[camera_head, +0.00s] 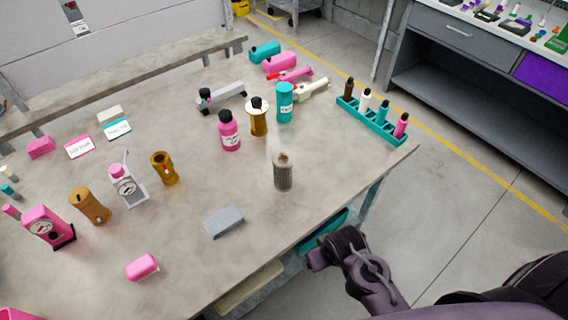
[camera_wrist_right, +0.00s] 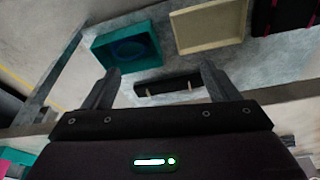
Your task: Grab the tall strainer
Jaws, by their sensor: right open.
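The tall strainer (camera_head: 284,172) is a grey-brown mesh cylinder standing upright on the table, right of the middle and near the right edge. My right gripper (camera_head: 318,256) is off the table's near right edge, in front of and apart from the strainer. In the right wrist view my right gripper (camera_wrist_right: 158,90) has its two fingers spread, with nothing between them. The strainer is not in the right wrist view. My left gripper is in neither view.
A grey block (camera_head: 224,221) lies left of the strainer. A pink bottle (camera_head: 229,130), a gold cylinder (camera_head: 258,118) and a teal cylinder (camera_head: 285,102) stand behind it. A teal rack (camera_head: 372,122) is at the right edge. Teal (camera_wrist_right: 127,48) and cream (camera_wrist_right: 208,25) trays sit below.

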